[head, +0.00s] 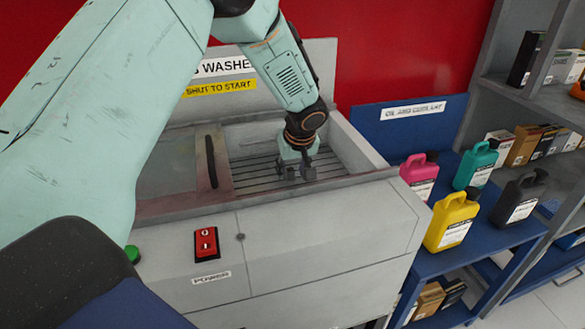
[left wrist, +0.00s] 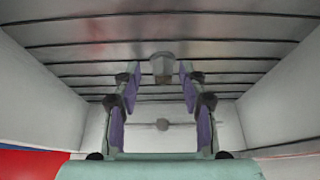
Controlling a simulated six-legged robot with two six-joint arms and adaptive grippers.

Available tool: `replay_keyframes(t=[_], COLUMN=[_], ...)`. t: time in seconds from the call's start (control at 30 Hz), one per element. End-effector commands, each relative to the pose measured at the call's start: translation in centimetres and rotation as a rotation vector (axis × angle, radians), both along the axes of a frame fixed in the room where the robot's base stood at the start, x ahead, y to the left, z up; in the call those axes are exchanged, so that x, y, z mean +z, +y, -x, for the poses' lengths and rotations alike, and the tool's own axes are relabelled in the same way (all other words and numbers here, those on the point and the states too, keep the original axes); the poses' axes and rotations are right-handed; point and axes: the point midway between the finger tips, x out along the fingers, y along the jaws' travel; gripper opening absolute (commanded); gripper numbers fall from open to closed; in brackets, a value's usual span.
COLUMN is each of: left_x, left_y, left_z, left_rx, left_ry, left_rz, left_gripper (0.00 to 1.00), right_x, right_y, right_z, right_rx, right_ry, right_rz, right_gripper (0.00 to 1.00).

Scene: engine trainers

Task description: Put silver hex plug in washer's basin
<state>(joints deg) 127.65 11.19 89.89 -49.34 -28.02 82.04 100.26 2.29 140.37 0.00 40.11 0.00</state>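The washer (head: 300,240) is a grey cabinet with an open basin (head: 358,150) that has a slatted metal floor. My left gripper (head: 297,175) reaches down into the right part of the basin, close to the slats. In the left wrist view its two purple-padded fingers (left wrist: 160,75) stand apart. The silver hex plug (left wrist: 162,66) shows between and just beyond the fingertips, against the slatted floor, with a gap to each finger. In the head view I cannot make out the plug near the gripper. My right gripper is not in view.
A blue shelf unit (head: 440,265) stands right of the washer with pink (head: 419,175), yellow (head: 452,222), teal (head: 476,165) and black (head: 518,198) bottles. A red switch box (head: 206,244) is on the washer front. Basin walls surround the gripper closely.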

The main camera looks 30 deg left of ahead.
Motion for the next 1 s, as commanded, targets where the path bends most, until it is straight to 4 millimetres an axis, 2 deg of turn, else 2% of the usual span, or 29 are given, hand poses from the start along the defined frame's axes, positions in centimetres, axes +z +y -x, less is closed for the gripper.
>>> replay_keyframes(t=[0.37, 0.8, 1.0], left_x=[0.6, 8.8, 11.0], left_y=[0.0, -2.6, -3.3], left_z=[0.0, 2.1, 2.8], left_rx=[0.0, -0.001, 0.0], left_ry=[0.0, -0.002, -0.001], left_rz=[0.0, -0.002, -0.001], left_gripper=[0.43, 0.43, 0.43], right_x=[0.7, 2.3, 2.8], right_y=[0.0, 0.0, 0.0], right_z=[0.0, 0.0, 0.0], right_rx=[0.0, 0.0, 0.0], right_ry=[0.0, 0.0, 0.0], right_rz=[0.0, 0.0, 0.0], right_gripper=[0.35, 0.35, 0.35])
